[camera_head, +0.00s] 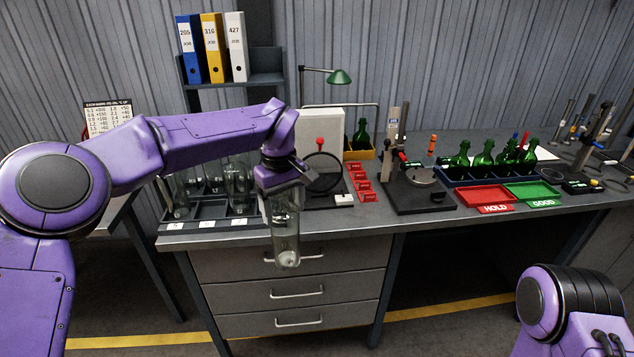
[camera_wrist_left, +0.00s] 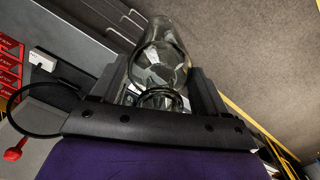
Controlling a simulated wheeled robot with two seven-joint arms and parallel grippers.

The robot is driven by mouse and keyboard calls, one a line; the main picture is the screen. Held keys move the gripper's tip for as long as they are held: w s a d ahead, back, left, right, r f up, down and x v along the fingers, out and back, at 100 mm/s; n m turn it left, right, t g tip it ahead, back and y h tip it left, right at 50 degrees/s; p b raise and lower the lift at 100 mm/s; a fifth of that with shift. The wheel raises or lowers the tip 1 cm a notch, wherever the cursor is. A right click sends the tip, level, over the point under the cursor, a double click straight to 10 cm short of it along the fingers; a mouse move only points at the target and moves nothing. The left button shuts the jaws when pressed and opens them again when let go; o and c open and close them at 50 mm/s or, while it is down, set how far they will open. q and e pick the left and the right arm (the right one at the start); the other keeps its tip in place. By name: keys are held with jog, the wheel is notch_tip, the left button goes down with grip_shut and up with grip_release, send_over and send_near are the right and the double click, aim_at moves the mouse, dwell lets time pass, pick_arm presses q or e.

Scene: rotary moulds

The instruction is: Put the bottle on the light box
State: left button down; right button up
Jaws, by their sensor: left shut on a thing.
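My left gripper (camera_head: 284,200) is shut on a clear glass bottle (camera_head: 286,240). The bottle hangs below the fingers, roughly upright, in front of the bench edge and the top drawer. In the left wrist view the clear bottle (camera_wrist_left: 160,62) sits between the two dark fingers. A pale upright panel (camera_head: 322,128), which looks like the light box, stands on the bench behind my left gripper, with a round magnifier ring in front of it. My right arm shows at the bottom right; its gripper is out of view.
A rack (camera_head: 210,222) with several clear bottles stands left of my gripper. Red tags (camera_head: 363,185) lie right of the panel. A gauge stand (camera_head: 418,190), green bottles (camera_head: 483,153), a red tray (camera_head: 485,197) and a green tray (camera_head: 531,191) stand farther right.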

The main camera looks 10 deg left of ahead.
pick_arm(q)
notch_tip(320, 180, up, 15)
jog(key=n+p, duration=0.2)
jog(key=n, duration=0.9)
jog(key=s+d+r+n, duration=0.2)
jog(key=s+r+n, duration=0.7)
jog(key=n, duration=1.3)
jog(key=shift+s+r+p, duration=0.15)
jog(key=shift+r+p, duration=0.15)
jog(key=shift+p, duration=0.15)
